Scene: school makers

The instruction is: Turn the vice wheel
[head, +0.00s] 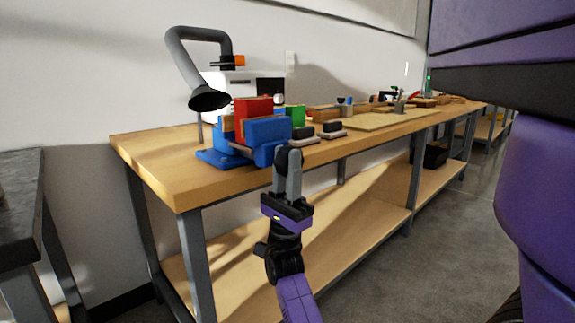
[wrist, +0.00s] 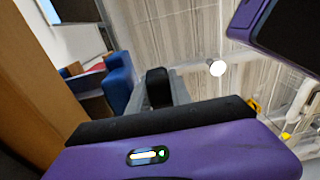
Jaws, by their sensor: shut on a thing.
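The blue vice (head: 268,130) is fixed near the front left edge of the wooden workbench, with a red block (head: 252,107) between or behind its jaws. In the wrist view the blue vice (wrist: 120,82) is at the upper left. My gripper (head: 288,156) is at the vice's front right side, just off the bench edge, with its fingers pointing up at it. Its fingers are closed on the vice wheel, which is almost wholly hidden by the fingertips. In the wrist view the dark fingertip of my gripper (wrist: 158,88) hides the grip point.
The workbench (head: 175,185) runs away to the right, with a lower shelf (head: 340,215). A grey hose with a black hood (head: 208,98) hangs above the vice. Two small dark-topped blocks (head: 332,130) lie right of it. A dark table (head: 20,210) stands left. The floor at right is clear.

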